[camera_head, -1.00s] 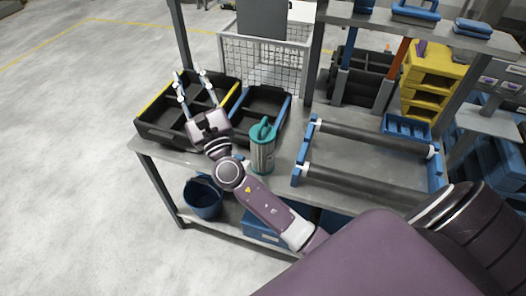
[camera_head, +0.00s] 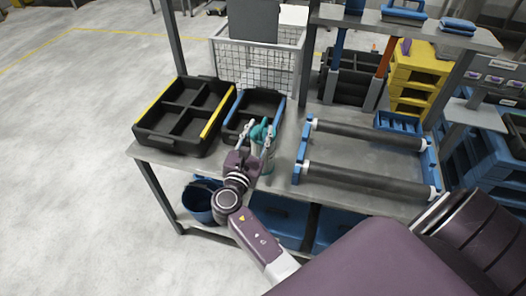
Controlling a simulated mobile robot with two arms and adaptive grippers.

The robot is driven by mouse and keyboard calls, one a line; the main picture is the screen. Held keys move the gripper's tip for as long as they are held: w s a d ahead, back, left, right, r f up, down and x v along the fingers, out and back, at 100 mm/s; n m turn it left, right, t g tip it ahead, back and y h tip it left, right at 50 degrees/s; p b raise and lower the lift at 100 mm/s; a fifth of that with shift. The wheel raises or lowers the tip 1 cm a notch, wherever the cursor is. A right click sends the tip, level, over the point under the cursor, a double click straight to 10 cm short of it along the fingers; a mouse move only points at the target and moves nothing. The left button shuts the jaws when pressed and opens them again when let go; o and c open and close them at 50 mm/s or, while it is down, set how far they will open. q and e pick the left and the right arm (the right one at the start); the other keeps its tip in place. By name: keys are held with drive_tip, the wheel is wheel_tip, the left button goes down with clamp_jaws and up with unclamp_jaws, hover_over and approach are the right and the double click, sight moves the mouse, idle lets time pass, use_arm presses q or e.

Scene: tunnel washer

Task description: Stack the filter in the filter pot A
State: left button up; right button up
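The gripper hides much of the cylinder. I cannot tell which thing is filter pot A.
A black divided tray with yellow edges (camera_head: 214,120) and a smaller black tray with blue edges (camera_head: 281,112) lie left. A blue frame with black rollers (camera_head: 365,181) stands right. A wire basket (camera_head: 283,66) is behind. A blue bucket (camera_head: 199,203) sits below.

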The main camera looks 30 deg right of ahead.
drive_tip(key=b+x, duration=0.1)
drive_tip(key=x, duration=0.3)
drive_tip(key=shift+d+f, duration=0.2)
clamp_jaws()
drive_tip(key=shift+r, duration=0.15)
